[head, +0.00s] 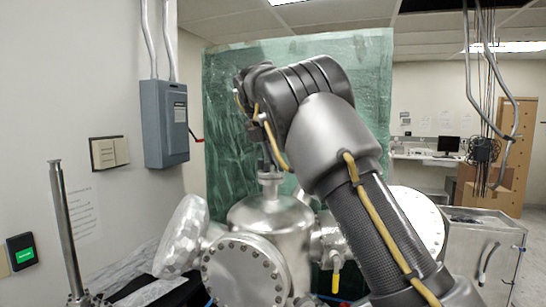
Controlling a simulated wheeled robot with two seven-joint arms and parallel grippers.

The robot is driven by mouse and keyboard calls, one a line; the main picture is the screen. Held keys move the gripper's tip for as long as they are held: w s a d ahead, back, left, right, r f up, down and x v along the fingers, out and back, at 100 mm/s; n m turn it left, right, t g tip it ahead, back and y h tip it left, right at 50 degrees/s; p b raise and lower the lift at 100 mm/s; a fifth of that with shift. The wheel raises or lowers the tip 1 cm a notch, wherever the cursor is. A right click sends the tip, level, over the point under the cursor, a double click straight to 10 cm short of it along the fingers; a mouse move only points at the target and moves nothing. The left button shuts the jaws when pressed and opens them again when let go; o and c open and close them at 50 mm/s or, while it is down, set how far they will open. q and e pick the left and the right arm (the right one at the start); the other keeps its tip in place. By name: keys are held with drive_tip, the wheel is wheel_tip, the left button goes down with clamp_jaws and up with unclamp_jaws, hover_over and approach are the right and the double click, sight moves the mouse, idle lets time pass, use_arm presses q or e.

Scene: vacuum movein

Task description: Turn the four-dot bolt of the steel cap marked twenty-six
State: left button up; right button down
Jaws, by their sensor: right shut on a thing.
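The steel vacuum chamber (272,217) stands in the middle, with a narrow capped neck (269,180) on top. A round bolted steel cap (243,272) faces me at its front. Another cap (182,238) is tilted at its left, and part of one (418,218) shows at its right behind my arm. I cannot read any number or bolt dots, so I cannot tell which cap is twenty-six. My right arm rises from the lower right and bends over the chamber. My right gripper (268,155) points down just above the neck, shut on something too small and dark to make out. My left gripper is out of view.
A steel post (66,222) stands at the left. A yellow-handled valve (336,278) sits low on the chamber's right side. Hanging cables (484,148) and a steel cabinet (484,250) are at the right. A green curtain (225,130) is behind the chamber.

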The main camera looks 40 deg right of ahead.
drive_tip(key=n+t+b, duration=0.1)
drive_tip(key=n, duration=0.2)
drive_tip(key=shift+s, duration=0.1)
drive_tip(key=n+t, duration=0.1)
drive_tip(key=n, duration=0.2)
drive_tip(key=shift+s+r+y+b, duration=0.1)
drive_tip(key=shift+y+b, duration=0.2)
drive_tip(key=shift+b, duration=0.1)
drive_tip(key=n+t, duration=0.1)
drive_tip(key=n, duration=0.1)
drive_tip(key=shift+d+r+n+y+p, duration=0.1)
drive_tip(key=shift+n+y+p, duration=0.2)
drive_tip(key=shift+p, duration=0.05)
drive_tip(key=shift+n+t+y+p, duration=0.3)
drive_tip(key=shift+n+p, duration=0.25)
drive_tip(key=shift+n, duration=0.45)
drive_tip(key=shift+d+n, duration=0.1)
drive_tip(key=shift+n, duration=0.2)
drive_tip(key=c, duration=1.4)
unclamp_jaws()
drive_tip(key=shift+s, duration=0.1)
drive_tip(key=shift+c, duration=0.2)
